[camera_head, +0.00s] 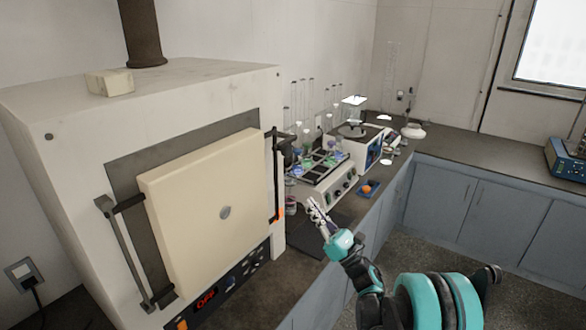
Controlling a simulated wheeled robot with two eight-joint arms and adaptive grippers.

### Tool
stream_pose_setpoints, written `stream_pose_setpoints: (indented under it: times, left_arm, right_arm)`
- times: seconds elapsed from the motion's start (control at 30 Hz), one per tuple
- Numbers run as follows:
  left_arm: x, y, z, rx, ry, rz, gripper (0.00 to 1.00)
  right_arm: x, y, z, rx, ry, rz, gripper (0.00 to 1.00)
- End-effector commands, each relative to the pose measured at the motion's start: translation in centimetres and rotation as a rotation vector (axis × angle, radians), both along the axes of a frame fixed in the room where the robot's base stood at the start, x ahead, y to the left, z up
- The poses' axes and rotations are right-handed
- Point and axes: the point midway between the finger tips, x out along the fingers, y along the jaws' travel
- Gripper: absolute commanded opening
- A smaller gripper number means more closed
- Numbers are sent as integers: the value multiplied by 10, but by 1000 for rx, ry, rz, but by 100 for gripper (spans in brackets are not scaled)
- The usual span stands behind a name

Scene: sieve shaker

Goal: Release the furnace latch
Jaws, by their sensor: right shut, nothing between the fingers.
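The white furnace (180,85) stands at the left with its cream door (190,195) closed against the dark frame. A dark latch (275,175) with an orange-red lower end runs upright along the door's right side. A grey bar handle (125,255) is on the door's left side. My right gripper (314,206) is shut and empty. It appears to the right of the latch's lower end in the picture, with a visible gap. My left gripper is out of view.
A control panel (225,280) with a red display lies below the door. A shaker with flasks (325,180) and a balance (360,135) stand on the dark counter behind my right gripper.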

Motion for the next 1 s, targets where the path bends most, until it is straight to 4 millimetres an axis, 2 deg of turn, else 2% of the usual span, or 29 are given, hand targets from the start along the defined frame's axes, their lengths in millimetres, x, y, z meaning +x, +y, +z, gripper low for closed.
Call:
stream_pose_setpoints:
  times: [0.47,0.7,1.0]
  left_arm:
    - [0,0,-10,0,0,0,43]
    - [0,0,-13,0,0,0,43]
    - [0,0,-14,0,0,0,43]
  right_arm:
    - [51,56,56,0,1,2,0]
    - [56,54,88,0,1,-1,0]
    - [57,54,95,1,1,0,0]
